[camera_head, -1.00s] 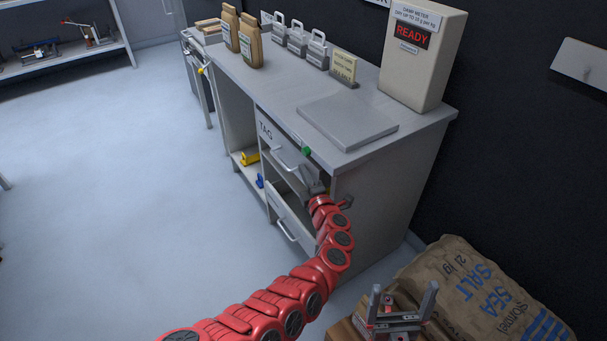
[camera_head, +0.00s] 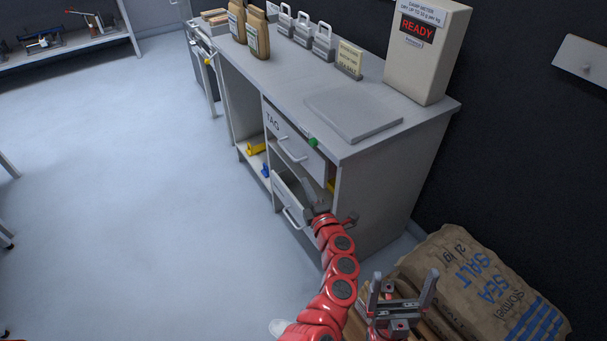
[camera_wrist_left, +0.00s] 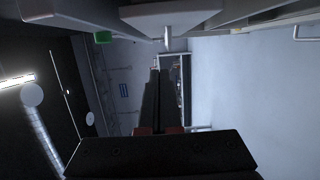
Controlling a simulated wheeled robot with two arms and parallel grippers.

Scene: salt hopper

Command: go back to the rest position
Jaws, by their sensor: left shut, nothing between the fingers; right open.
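My left gripper (camera_head: 314,192) is at the front of the grey cabinet (camera_head: 385,190), by the open lower drawer (camera_head: 286,199) and below the upper drawer marked TAG (camera_head: 293,147). Its dark fingers show shut and empty in the left wrist view (camera_wrist_left: 160,98). In the head view I cannot tell whether it touches the drawer. My right gripper (camera_head: 402,292) is open and empty at the bottom, in front of the salt sack (camera_head: 475,285).
The counter carries brown bags (camera_head: 258,35), metal clip-like items (camera_head: 303,32), a label stand (camera_head: 349,60), a flat grey plate (camera_head: 353,114) and a damp meter (camera_head: 425,60) reading READY. Yellow (camera_head: 256,149) and blue (camera_head: 265,170) items sit on the cabinet shelf.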

